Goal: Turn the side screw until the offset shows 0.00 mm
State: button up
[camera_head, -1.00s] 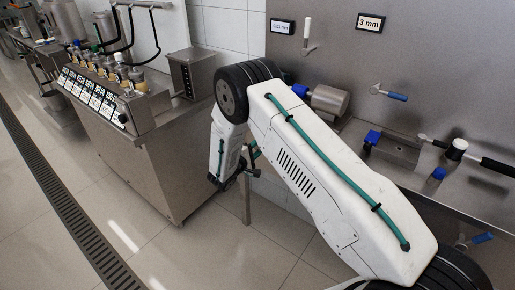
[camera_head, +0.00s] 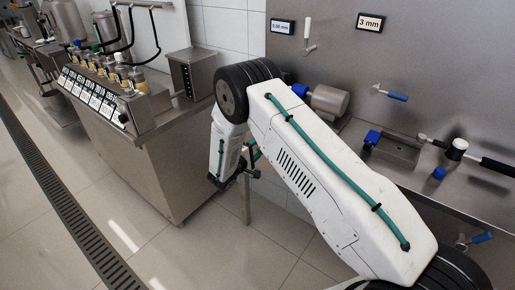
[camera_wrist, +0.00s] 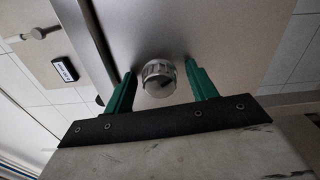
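The side screw, a round silver knurled knob (camera_wrist: 159,78), sits on a metal side face in the wrist view. My gripper (camera_wrist: 160,70) has its two green fingers on either side of the knob, with a visible gap on each side, so it is open around it. The offset display (camera_head: 283,27) on the steel panel seems to read 0.00 mm in the head view, though the digits are small. A small display (camera_wrist: 64,69) also shows in the wrist view, its text too small to read. In the head view my arm hides the screw.
A second display (camera_head: 370,22) reads 3 mm. A blue-handled lever (camera_head: 390,95), a motor (camera_head: 328,100) and a black-handled bar (camera_head: 470,153) are on the steel machine. A steel cabinet with bottles (camera_head: 150,150) stands at left; tiled floor lies between.

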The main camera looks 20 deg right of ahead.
jog(key=v, duration=0.7)
jog(key=shift+s+a, duration=0.25)
jog(key=shift+a, duration=0.05)
